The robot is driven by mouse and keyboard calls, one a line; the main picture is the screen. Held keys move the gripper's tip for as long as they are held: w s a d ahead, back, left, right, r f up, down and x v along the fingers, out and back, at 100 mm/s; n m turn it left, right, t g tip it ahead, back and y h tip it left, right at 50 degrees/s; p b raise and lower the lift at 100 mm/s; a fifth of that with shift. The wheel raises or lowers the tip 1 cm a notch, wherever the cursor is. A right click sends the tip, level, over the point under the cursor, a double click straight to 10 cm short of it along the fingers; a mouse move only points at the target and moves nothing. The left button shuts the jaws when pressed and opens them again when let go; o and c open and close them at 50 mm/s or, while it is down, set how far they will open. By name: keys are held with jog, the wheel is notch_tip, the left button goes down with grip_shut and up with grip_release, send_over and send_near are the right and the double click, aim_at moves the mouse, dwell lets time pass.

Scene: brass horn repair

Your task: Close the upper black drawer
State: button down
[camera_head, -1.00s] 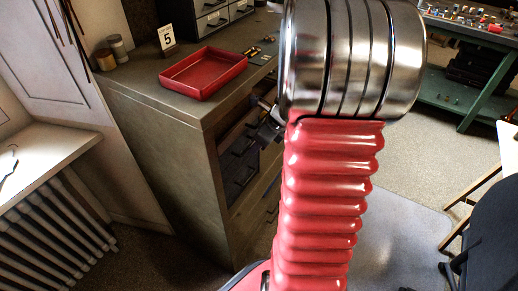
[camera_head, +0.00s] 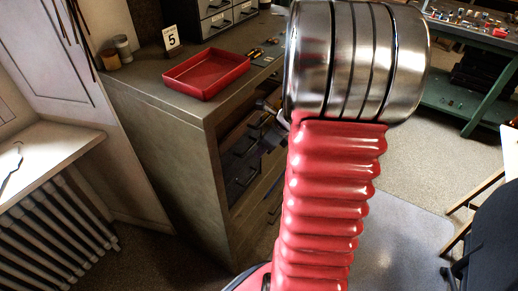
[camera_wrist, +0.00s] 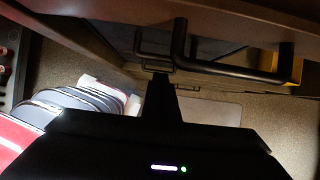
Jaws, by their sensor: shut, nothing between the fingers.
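The wooden cabinet (camera_head: 160,125) stands left of my arm, with black drawers in its right-hand face. The upper black drawer (camera_head: 259,121) shows near the top of that face, partly hidden behind my arm; I cannot tell how far it stands out. Another dark drawer front (camera_head: 238,173) is below it. In the wrist view a black bar handle (camera_wrist: 232,70) crosses the upper part, beside my gripper (camera_wrist: 158,78). My gripper is shut and empty, with its tips close to the handle; I cannot tell whether they touch.
A red tray (camera_head: 206,73), a number 5 card (camera_head: 170,38) and small jars (camera_head: 122,47) are on the cabinet top. A green workbench (camera_head: 466,101) is at the back right and a dark chair (camera_head: 487,235) at the right. Open floor (camera_head: 415,165) lies right of my arm.

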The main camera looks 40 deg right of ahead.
jog(key=s+f+v, duration=0.1)
jog(key=s+v, duration=0.1)
jog(key=v, duration=0.8)
jog(key=shift+d+r, duration=0.15)
jog(key=shift+d, duration=0.15)
jog(key=shift+s, duration=0.15)
